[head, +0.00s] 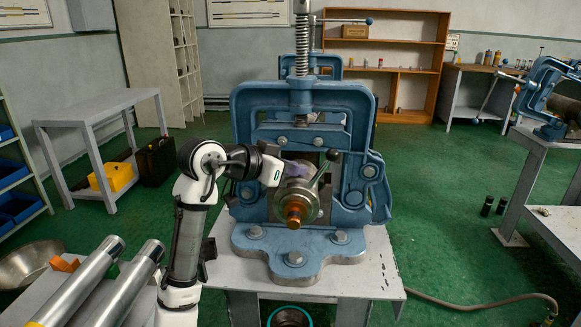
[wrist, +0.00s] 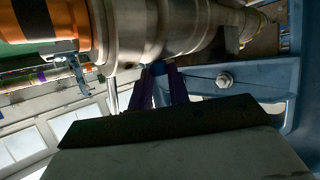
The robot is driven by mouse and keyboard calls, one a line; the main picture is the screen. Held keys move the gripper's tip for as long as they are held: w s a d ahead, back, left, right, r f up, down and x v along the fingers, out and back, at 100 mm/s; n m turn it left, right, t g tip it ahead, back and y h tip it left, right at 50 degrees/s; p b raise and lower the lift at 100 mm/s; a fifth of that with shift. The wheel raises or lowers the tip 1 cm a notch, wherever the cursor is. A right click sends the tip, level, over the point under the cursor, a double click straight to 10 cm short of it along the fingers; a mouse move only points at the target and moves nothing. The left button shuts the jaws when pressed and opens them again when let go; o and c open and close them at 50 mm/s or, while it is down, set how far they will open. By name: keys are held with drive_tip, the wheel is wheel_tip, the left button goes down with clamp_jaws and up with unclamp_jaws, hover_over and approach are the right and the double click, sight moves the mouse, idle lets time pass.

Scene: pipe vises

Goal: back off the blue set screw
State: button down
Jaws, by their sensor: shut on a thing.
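My gripper (wrist: 161,84) has two purple fingers closed on a narrow blue piece, the blue set screw (wrist: 161,92), against the side of a round steel collar (wrist: 150,35). In the head view my gripper (head: 290,170) reaches in from the left to the upper left of the steel collar (head: 297,199); the set screw cannot be made out there. The collar sits in the blue pipe vise (head: 247,110), with an orange-copper end (head: 294,213) facing the camera. The fingertips and the screw's inner end are partly hidden by the collar.
The vise stands on a grey table (head: 345,287). A handle with a dark grip (head: 323,170) rises right of the collar, close to my gripper. A bolt (wrist: 224,80) sticks out of the vise frame. Steel pipes (head: 92,283) lie at the lower left.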

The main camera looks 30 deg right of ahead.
drive_tip(key=n+t, duration=0.2)
drive_tip(key=s+n+t+y+p, duration=0.1)
drive_tip(key=n+t, duration=0.1)
drive_tip(key=t, duration=0.1)
drive_tip(key=shift+d+r+y, duration=0.1)
drive_tip(key=shift+d+y, duration=0.05)
drive_tip(key=shift+y, duration=0.15)
drive_tip(key=shift+s+d+n+t+y+p, duration=0.1)
drive_tip(key=shift+n+t+y+p, duration=0.4)
drive_tip(key=shift+n+t+y, duration=0.45)
drive_tip(key=shift+s+d+n+t+y+p, duration=0.1)
drive_tip(key=shift+n+t+y+p, duration=0.45)
drive_tip(key=shift+n, duration=0.6)
drive_tip(key=shift+f+t, duration=0.2)
drive_tip(key=shift+t, duration=0.1)
drive_tip(key=c, duration=1.3)
unclamp_jaws()
drive_tip(key=shift+w, duration=0.1)
